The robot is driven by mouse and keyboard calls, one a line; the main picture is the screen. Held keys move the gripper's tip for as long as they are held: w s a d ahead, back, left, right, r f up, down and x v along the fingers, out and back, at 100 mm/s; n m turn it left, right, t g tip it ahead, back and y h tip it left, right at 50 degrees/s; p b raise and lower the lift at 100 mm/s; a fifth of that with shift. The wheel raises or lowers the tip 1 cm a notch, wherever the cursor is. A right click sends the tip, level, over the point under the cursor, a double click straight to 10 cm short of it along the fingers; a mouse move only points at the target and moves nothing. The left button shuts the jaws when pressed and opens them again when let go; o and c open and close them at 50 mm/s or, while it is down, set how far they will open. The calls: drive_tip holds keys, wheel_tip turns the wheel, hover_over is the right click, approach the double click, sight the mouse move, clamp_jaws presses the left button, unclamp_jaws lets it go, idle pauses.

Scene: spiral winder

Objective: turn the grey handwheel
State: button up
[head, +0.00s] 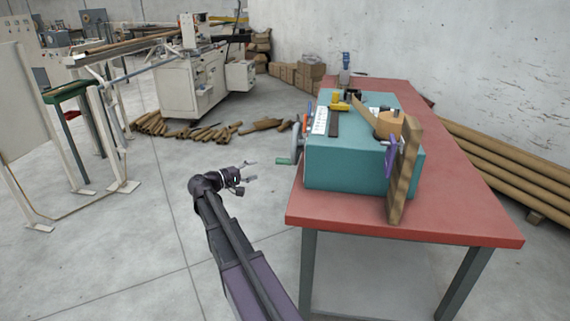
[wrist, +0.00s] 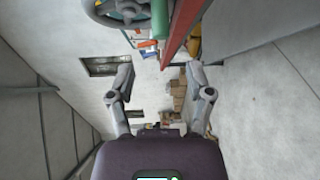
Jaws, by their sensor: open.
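The grey handwheel (head: 297,139) is on the left side of the teal machine (head: 345,172), seen nearly edge-on in the head view. Its green handle (head: 283,161) sticks out to the left near the bottom of the wheel. My gripper (head: 254,170) is open and empty, left of the handle and apart from it. In the wrist view the handwheel (wrist: 94,14) is at the top edge, partly cut off, with a green part in front of it. My gripper's open fingers (wrist: 160,65) are below it in that picture, with nothing between them.
The machine stands on a red table (head: 459,220), whose left edge lies close to the handwheel. A wooden board (head: 403,172) stands at the machine's front right. The floor (head: 155,240) left of the table is clear; a green-topped stand (head: 66,92) is farther left.

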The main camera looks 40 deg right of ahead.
sight(286, 160)
drive_tip(key=shift+d, duration=0.1)
drive_tip(key=d, duration=0.9)
drive_tip(key=s+d, duration=0.1)
drive_tip(key=d, duration=0.3)
drive_tip(key=shift+s+d+f+b, duration=0.1)
drive_tip(key=shift+d+f+b, duration=0.2)
drive_tip(key=shift+b, duration=0.05)
clamp_jaws()
